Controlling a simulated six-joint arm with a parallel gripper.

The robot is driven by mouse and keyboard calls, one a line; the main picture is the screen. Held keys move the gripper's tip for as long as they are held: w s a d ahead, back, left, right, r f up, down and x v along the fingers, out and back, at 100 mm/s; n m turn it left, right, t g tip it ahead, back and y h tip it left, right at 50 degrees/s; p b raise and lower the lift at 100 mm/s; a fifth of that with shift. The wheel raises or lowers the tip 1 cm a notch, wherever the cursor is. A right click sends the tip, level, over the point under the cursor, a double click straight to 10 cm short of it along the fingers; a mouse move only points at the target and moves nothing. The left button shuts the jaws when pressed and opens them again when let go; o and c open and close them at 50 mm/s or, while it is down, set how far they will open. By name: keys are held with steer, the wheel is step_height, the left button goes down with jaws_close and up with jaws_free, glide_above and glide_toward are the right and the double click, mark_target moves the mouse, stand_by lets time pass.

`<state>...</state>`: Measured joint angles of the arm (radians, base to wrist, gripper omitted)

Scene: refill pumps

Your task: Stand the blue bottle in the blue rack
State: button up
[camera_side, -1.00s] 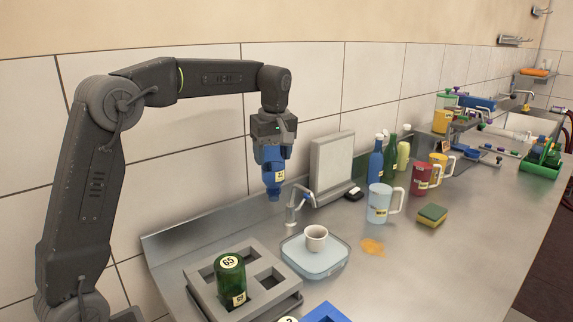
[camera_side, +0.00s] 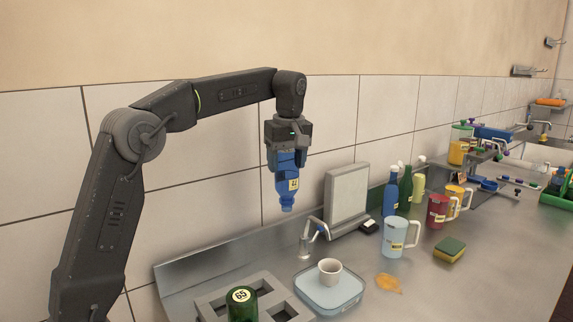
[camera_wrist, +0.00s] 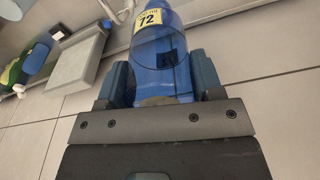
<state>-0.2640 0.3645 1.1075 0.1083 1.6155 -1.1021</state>
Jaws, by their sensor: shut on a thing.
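My gripper (camera_side: 287,158) is shut on a blue bottle (camera_side: 286,188) with a yellow label. The bottle hangs neck down, high above the counter and clear of it. In the wrist view the bottle (camera_wrist: 162,52) sits between the two fingers of my gripper (camera_wrist: 162,85), and its label reads 72. Another blue bottle (camera_side: 390,197) stands upright at the back of the counter, beside a green one. The blue rack is not in view now.
A grey rack (camera_side: 212,303) holding a green bottle (camera_side: 242,305) is at the front. Mugs (camera_side: 397,237) and a sponge (camera_side: 450,249) are to the right. Bare counter lies at front right.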

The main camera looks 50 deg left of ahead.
steer(key=s+d+f+m, duration=0.1)
steer(key=d+f+m, duration=0.15)
steer(key=d, duration=0.65)
steer(key=s+d+f+m, duration=0.15)
steer(key=d+f, duration=0.25)
steer(key=d, duration=0.5)
steer(key=s+d+f+m, duration=0.2)
steer(key=s+d+f, duration=0.2)
steer(key=d, duration=0.2)
steer(key=s+d+f+m+t, duration=0.1)
steer(key=s+d+f+m, duration=0.2)
steer(key=d, duration=0.3)
steer(key=shift+s+d+f+h, duration=0.3)
steer(key=shift+s+d+f, duration=0.05)
steer(key=shift+s+f, duration=0.4)
steer(key=shift+f, duration=1.4)
steer(key=shift+f, duration=0.75)
